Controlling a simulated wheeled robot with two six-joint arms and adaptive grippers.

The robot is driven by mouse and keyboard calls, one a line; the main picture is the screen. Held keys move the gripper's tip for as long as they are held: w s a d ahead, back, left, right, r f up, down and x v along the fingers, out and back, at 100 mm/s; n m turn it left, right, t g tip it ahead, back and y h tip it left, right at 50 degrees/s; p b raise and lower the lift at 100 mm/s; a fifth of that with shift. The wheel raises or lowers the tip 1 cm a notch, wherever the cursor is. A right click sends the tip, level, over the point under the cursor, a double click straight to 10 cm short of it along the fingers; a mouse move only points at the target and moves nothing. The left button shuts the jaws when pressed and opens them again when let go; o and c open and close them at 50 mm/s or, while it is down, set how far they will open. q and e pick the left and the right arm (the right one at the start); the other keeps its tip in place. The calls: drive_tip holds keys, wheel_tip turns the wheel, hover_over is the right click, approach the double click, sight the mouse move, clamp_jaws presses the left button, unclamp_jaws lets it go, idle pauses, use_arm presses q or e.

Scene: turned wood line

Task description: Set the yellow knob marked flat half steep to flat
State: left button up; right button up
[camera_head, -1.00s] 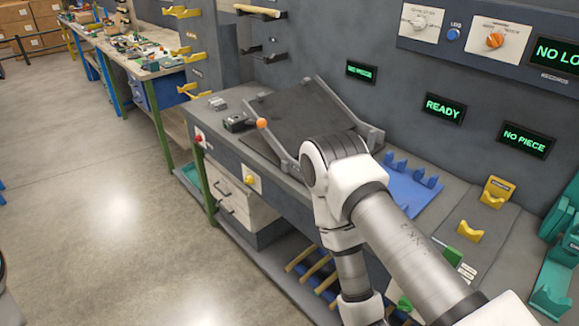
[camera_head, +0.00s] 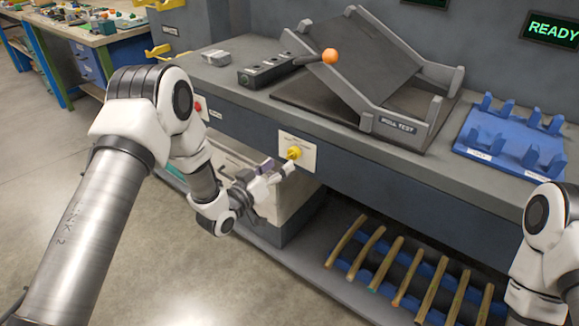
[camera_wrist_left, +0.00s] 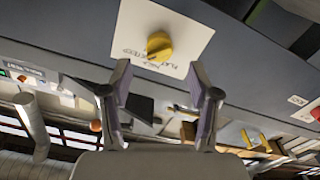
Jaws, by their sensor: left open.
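The yellow knob (camera_head: 294,153) sits on a white label plate (camera_head: 297,140) on the front edge of the grey bench. In the left wrist view the knob (camera_wrist_left: 158,45) shows a raised grip, with small lettering upside down beside it. I cannot tell which mark it points to. My left gripper (camera_head: 283,172) is just in front of and below the knob. In the left wrist view its two fingers (camera_wrist_left: 158,82) are open and empty, apart from the knob, which lies beyond the gap between them. My right arm shows at the right edge; its gripper is out of view.
A tilting roll test ramp (camera_head: 350,55) with an orange ball-tipped lever (camera_head: 329,56) stands on the bench above. A blue rack (camera_head: 510,138) is to its right. A red button (camera_head: 198,105) is left of the knob. Wooden rods (camera_head: 345,240) lie on the lower shelf.

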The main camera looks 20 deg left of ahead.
sight(289, 157)
use_arm(q)
drive_tip(key=x, duration=0.5)
drive_tip(key=shift+w+d, duration=0.2)
drive_tip(key=shift+w, duration=0.05)
drive_tip(key=shift+a, duration=0.15)
drive_tip(key=shift+c, duration=1)
drive_tip(key=c, duration=0.9)
drive_tip(key=shift+c, duration=0.2)
